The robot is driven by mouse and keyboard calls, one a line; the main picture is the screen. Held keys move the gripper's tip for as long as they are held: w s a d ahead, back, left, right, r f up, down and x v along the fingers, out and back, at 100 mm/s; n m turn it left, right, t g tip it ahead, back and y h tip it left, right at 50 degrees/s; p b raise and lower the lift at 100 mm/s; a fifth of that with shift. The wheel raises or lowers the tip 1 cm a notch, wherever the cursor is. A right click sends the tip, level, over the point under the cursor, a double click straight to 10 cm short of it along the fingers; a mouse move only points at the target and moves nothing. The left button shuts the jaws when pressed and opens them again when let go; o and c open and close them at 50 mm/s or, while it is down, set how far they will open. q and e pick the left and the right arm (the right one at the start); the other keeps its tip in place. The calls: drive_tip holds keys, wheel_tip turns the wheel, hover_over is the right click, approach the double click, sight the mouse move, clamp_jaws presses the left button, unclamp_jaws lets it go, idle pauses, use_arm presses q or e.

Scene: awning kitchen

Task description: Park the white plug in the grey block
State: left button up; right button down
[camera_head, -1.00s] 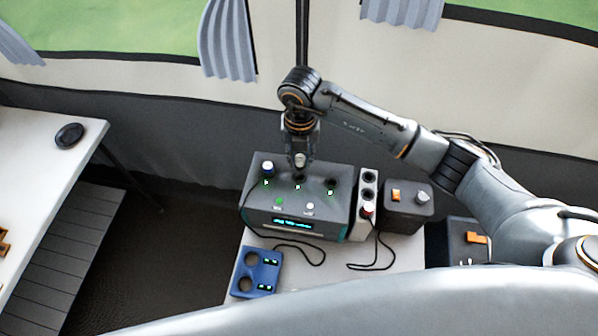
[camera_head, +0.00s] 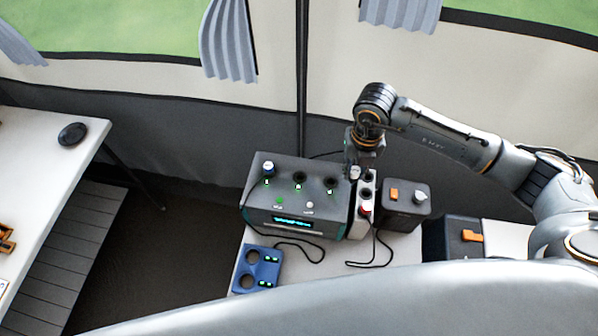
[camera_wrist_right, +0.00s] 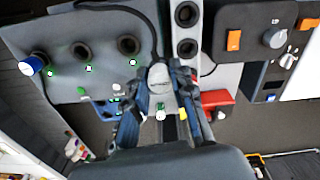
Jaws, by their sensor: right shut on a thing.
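The white plug (camera_wrist_right: 158,76) is between the fingertips of my right gripper (camera_wrist_right: 163,88), which is shut on it. In the head view the white plug (camera_head: 354,172) shows just under my right gripper (camera_head: 359,168), at the upper left edge of the grey block. The grey block (camera_head: 354,223) is narrow and upright, beside the power station. In the wrist view two open holes of the grey block (camera_wrist_right: 187,64) show just right of the plug. The plug appears above and beside the block, not in a hole. My left gripper is out of view.
The dark grey power station (camera_head: 318,208) has a blue-and-white plug (camera_head: 268,169) in its left socket; the other two are empty. A red plug (camera_head: 365,210) sits in the block's front hole. A dark box with an orange switch (camera_head: 407,212) stands right. A blue holder (camera_head: 257,270) lies in front.

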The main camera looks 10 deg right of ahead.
drive_tip(key=d+f+b, duration=0.1)
drive_tip(key=s+d+b, duration=0.1)
drive_tip(key=s+d+f+b, duration=0.1)
drive_tip(key=d, duration=0.1)
drive_tip(key=shift+s+f, duration=0.1)
drive_tip(key=shift+f, duration=0.5)
drive_tip(key=shift+f+b, duration=0.15)
drive_tip(key=shift+b, duration=0.55)
idle(0.7)
drive_tip(key=shift+f+b, duration=1)
idle(0.5)
drive_tip(key=shift+f+b, duration=0.3)
drive_tip(key=shift+b, duration=0.05)
